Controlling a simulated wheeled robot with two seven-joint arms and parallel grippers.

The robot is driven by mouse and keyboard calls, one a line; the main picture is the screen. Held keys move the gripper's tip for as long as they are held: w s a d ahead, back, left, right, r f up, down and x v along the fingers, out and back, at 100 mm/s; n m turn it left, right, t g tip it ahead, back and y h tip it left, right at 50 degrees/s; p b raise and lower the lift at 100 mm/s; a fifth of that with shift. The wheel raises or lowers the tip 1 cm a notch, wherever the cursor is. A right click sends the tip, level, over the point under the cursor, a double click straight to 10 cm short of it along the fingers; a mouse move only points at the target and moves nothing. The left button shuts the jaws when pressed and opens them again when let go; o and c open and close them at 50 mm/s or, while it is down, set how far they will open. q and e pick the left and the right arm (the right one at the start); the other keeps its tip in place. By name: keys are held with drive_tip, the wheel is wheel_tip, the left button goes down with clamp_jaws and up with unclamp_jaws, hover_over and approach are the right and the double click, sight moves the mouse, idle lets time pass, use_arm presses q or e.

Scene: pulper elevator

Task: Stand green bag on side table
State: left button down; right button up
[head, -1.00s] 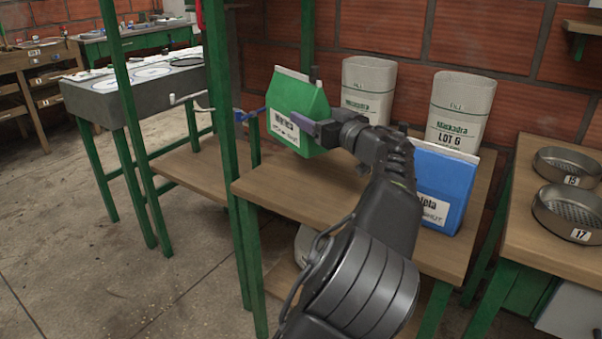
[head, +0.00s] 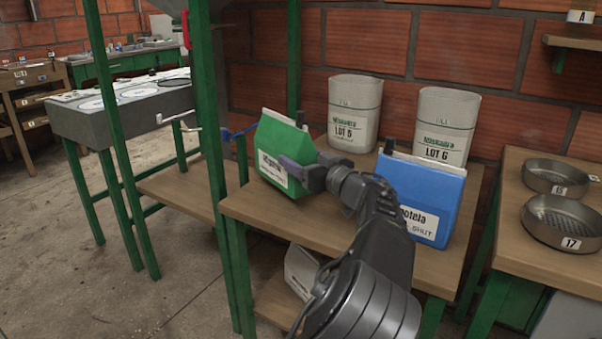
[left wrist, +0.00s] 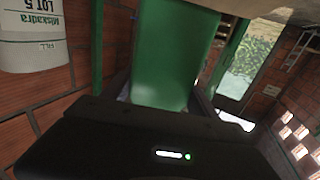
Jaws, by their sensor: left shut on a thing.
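The green bag (head: 283,140), with a pale folded top and a white label, is over the left part of the wooden side table (head: 262,212). It looks roughly upright, with a slight lean. Its base is at or just above the tabletop; I cannot tell if it touches. My left gripper (head: 298,176) is shut on the bag at its label side. In the left wrist view the bag's green face (left wrist: 172,55) fills the middle, and the fingers are mostly hidden. My right gripper is not in view.
A blue bag (head: 422,195) stands on the same table, right of my left forearm. Two pale sacks, LOT 5 (head: 354,108) and LOT 6 (head: 446,120), stand behind. Sieves (head: 562,222) sit on the right-hand table. A green post (head: 205,110) rises close left.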

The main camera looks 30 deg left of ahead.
use_arm(q)
drive_tip(key=shift+f, duration=1.65)
drive_tip(key=shift+f+b, duration=0.1)
drive_tip(key=shift+b, duration=0.3)
drive_tip(key=shift+c, duration=1.1)
unclamp_jaws()
drive_tip(key=shift+s+d, duration=0.1)
drive_tip(key=shift+d, duration=0.25)
drive_tip(key=p+v, duration=0.1)
drive_tip(key=v, duration=1)
drive_tip(key=shift+s+d+p, duration=0.1)
drive_tip(key=shift+p, duration=0.2)
